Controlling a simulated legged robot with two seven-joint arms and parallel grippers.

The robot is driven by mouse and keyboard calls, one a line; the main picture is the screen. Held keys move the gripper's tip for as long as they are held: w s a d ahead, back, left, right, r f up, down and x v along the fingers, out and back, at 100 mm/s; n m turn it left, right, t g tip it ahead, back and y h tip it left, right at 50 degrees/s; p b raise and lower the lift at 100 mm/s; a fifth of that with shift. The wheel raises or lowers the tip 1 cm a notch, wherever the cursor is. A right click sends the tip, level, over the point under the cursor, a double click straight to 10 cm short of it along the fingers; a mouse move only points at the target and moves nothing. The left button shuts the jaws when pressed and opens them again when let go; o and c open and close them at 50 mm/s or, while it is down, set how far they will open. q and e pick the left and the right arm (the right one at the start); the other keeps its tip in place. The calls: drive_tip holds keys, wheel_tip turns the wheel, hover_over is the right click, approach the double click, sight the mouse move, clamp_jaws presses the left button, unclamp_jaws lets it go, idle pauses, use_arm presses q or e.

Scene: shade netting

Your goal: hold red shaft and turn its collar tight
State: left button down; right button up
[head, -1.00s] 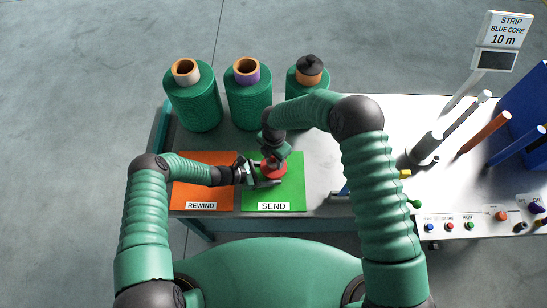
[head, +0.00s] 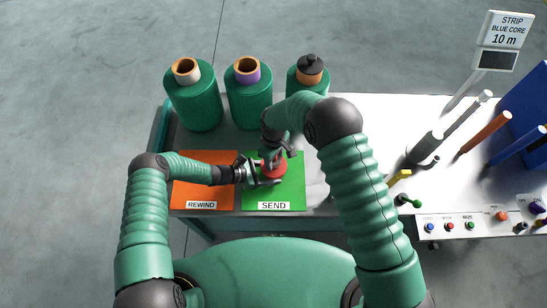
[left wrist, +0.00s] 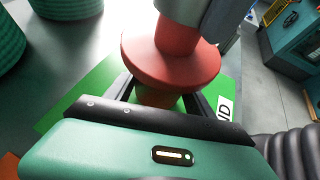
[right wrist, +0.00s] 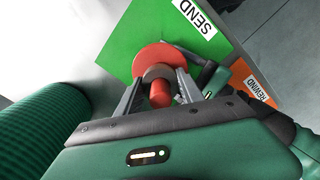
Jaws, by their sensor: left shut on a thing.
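The red shaft (head: 273,168) stands over the green SEND mat, with a wide red disc that shows in the left wrist view (left wrist: 168,66). My left gripper (head: 262,176) comes in from the left and is shut on the shaft below the disc. In the right wrist view a brownish collar (right wrist: 158,73) sits at the disc, with a red end (right wrist: 160,95) nearer the camera. My right gripper (head: 273,154) is above, its fingers (right wrist: 160,82) on either side of the collar. I cannot tell whether they touch it. The shaft's lower end is hidden.
The orange REWIND mat (head: 200,170) lies left of the green SEND mat (head: 292,198). Several green netting rolls stand behind, one (head: 249,100) with a purple core. Coloured rods, including an orange one (head: 487,130), and a button panel (head: 465,225) are at right. A sign (head: 503,30) reads STRIP BLUE CORE 10 m.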

drive_tip(key=o, duration=0.4)
drive_tip(key=shift+a, duration=0.1)
drive_tip(key=shift+o, duration=0.2)
drive_tip(key=shift+r, duration=2.55)
drive_tip(key=o, duration=0.6)
drive_tip(key=shift+c, duration=0.2)
use_arm(q)
drive_tip(key=shift+c, duration=1.3)
unclamp_jaws()
use_arm(e)
wheel_tip(320, 180, up, 12)
drive_tip(key=shift+w+f, duration=0.1)
